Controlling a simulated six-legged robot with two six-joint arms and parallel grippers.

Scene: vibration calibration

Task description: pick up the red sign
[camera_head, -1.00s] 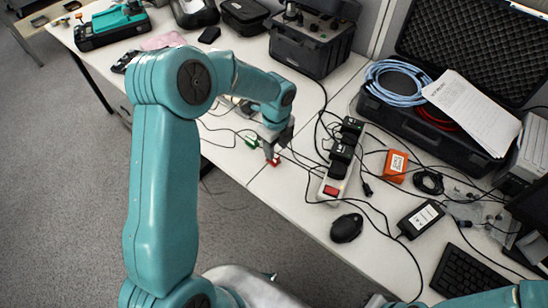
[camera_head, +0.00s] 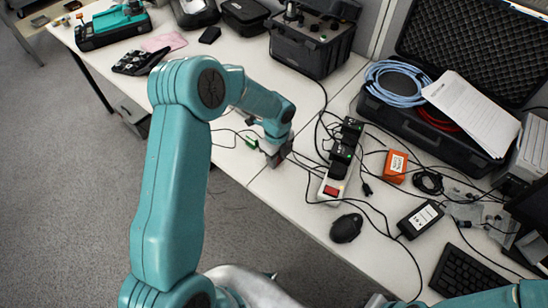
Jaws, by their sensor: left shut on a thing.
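My left gripper (camera_head: 275,158) is low over the front edge of the white table, left of the power strip. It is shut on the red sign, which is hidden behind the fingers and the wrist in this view. I cannot tell whether the sign is clear of the tabletop. A small green piece (camera_head: 251,142) with thin wires lies just left of the gripper. My right gripper is out of view.
A white power strip (camera_head: 326,190) with black adapters and loose cables lies right of the gripper. A black mouse (camera_head: 346,228), orange box (camera_head: 396,166) and open black case (camera_head: 440,136) are farther right. A dark instrument box (camera_head: 312,45) stands behind.

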